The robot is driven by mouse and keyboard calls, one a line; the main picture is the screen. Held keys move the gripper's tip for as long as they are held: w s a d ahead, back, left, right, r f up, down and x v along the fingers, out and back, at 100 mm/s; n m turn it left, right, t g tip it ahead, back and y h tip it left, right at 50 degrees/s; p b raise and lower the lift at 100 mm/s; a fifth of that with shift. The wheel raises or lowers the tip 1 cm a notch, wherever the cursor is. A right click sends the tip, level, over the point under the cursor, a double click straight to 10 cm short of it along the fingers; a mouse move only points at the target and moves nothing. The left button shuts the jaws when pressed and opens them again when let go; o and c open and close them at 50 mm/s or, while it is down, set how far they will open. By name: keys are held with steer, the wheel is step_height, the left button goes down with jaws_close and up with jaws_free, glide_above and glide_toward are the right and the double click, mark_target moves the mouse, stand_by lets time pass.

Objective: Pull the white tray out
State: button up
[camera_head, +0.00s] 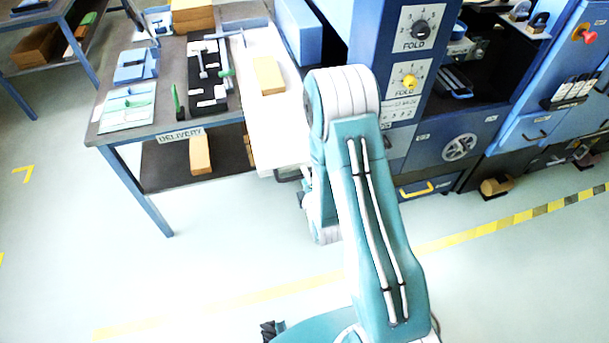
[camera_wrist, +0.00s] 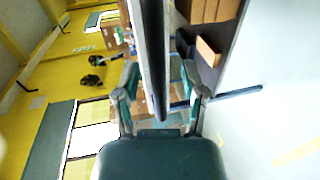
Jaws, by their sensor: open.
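The white tray (camera_head: 283,130) lies on the right part of the delivery table in the head view, its front end hanging past the table's front edge. A tan block (camera_head: 268,75) rests on it. My gripper is mostly hidden behind my arm there, near the tray's front end. In the wrist view my gripper (camera_wrist: 160,78) is open, with its fingers apart on either side of a dark slab edge (camera_wrist: 155,60) seen edge-on. I cannot tell whether this edge is the tray or its handle, or whether the fingers touch it.
The delivery table (camera_head: 135,128) also holds a black tool tray (camera_head: 205,95) and blue and green items. A tan box (camera_head: 200,155) sits on its lower shelf. A blue machine with dials (camera_head: 410,80) stands close on the right. The floor (camera_head: 230,240) in front is clear.

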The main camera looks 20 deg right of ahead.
steer(key=v, duration=0.6)
steer(key=shift+s, duration=0.15)
step_height(320, 180, up, 16)
steer(key=m+g, duration=0.5)
steer(key=m, duration=0.4)
steer(key=s+r+m+g, duration=0.2)
steer(key=s+r+m, duration=0.2)
steer(key=s, duration=0.5)
steer(key=s+r+m+g, duration=0.3)
steer(key=s+r+m, duration=0.2)
steer(key=s+r, duration=0.3)
steer(key=shift+s+a+r, duration=0.35)
steer(key=shift+s, duration=0.85)
